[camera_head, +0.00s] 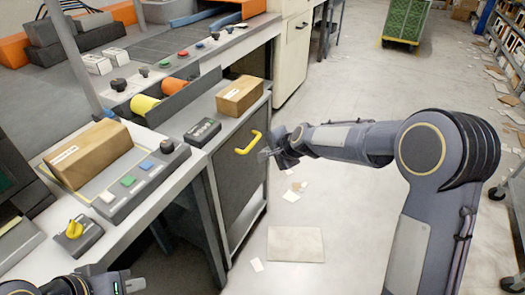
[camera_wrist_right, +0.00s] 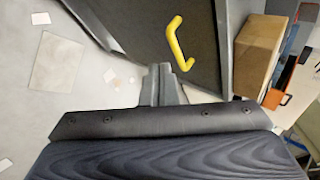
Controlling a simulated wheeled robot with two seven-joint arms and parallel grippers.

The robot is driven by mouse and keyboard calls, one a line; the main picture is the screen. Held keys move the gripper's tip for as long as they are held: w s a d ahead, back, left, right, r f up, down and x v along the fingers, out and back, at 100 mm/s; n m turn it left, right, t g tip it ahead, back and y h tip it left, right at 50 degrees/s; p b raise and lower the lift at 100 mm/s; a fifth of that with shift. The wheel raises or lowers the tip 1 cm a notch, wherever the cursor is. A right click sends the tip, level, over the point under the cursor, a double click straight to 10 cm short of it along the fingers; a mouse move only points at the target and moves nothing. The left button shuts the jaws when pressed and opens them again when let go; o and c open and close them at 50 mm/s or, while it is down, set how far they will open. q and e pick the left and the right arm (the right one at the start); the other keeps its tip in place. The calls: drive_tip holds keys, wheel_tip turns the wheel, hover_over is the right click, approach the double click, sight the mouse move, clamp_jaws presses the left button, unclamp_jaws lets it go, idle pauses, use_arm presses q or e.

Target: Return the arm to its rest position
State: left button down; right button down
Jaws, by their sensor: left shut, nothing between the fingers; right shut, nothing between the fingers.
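My right arm comes in from the right in the head view. Its gripper (camera_head: 268,153) is in front of the grey cabinet door, just right of the yellow handle (camera_head: 249,143). In the right wrist view the right gripper's fingers (camera_wrist_right: 162,84) are together with nothing between them. The yellow handle (camera_wrist_right: 178,44) is beyond the fingertips, and a gap shows between them. My left gripper (camera_head: 132,285) is at the bottom left edge of the head view, partly cut off by the frame. It is shut and empty, low in front of the workbench.
The workbench holds a cardboard box (camera_head: 88,153), a button panel (camera_head: 135,184) and a yellow-knobbed switch box (camera_head: 76,234). A smaller box (camera_head: 240,95) sits on the cabinet. A flat sheet (camera_head: 295,244) and scraps lie on the floor. A green cart (camera_head: 405,20) stands far back. The middle aisle is mostly open.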

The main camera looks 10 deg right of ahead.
drive_tip(key=s+d+r+n+g, duration=0.1)
drive_tip(key=s+d+r+n, duration=0.3)
drive_tip(key=s, duration=0.5)
drive_tip(key=s+d+r+n, duration=0.1)
drive_tip(key=s+d+r, duration=0.4)
drive_tip(key=s, duration=0.5)
drive_tip(key=s+d+f+n+g, duration=0.1)
drive_tip(key=s+d+f+n, duration=0.15)
drive_tip(key=s, duration=0.75)
drive_tip(key=s+d+f+n, duration=0.1)
drive_tip(key=s+n, duration=0.2)
drive_tip(key=s, duration=0.6)
wheel_tip(320, 180, up, 14)
drive_tip(key=p, duration=1.4)
drive_tip(key=shift+s+a+f+g+h, duration=0.2)
drive_tip(key=shift+g+h, duration=0.1)
drive_tip(key=shift+h, duration=0.1)
drive_tip(key=c, duration=2.1)
unclamp_jaws()
drive_tip(key=shift+c, duration=0.2)
